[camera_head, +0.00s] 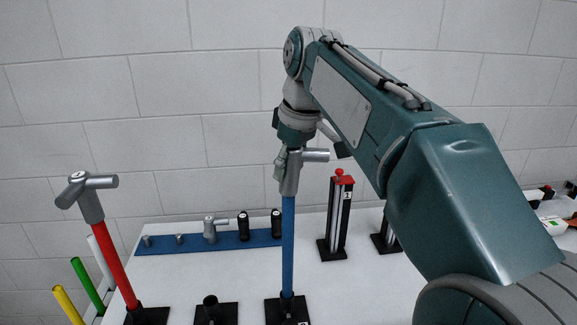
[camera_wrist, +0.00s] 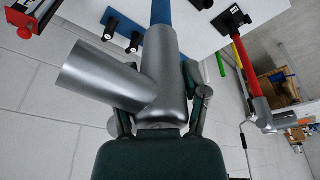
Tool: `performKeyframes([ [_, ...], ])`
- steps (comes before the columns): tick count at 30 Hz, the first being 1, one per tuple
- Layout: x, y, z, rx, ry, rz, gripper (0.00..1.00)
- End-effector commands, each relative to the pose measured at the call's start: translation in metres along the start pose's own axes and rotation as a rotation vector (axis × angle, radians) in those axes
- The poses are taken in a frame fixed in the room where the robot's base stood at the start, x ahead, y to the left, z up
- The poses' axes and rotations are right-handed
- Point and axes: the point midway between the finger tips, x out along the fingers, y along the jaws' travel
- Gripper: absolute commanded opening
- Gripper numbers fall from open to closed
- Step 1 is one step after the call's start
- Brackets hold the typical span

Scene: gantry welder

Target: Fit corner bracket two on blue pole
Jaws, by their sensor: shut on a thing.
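A grey metal corner bracket (camera_head: 291,180) with a side tube pointing right is at the top of the upright blue pole (camera_head: 288,240). My gripper (camera_head: 283,162) is shut on this bracket from above. In the wrist view the bracket (camera_wrist: 160,85) fills the space between the fingers (camera_wrist: 163,105), and the blue pole (camera_wrist: 161,12) meets its far end in line. How deep the pole sits inside the bracket is hidden. The blue pole stands in a black base (camera_head: 287,311).
A tilted red pole (camera_head: 112,262) at left carries another grey bracket (camera_head: 86,190). A blue rack (camera_head: 165,245) holds a small bracket (camera_head: 213,227) and black cylinders (camera_head: 243,226). A red-topped stand (camera_head: 338,220) is right of the blue pole. An empty black socket (camera_head: 211,308) is left of it.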

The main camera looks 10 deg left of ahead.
Motion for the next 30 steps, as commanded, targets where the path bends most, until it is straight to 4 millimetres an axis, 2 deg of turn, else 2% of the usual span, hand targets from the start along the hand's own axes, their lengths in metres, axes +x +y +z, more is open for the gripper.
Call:
performKeyframes([
  [13, 0.0046, -0.0004, 0.0018, 0.0, 0.001, 0.0, 0.0],
  [30, -0.0013, 0.0, 0.0013, 0.0, 0.002, 0.001, 0.0],
])
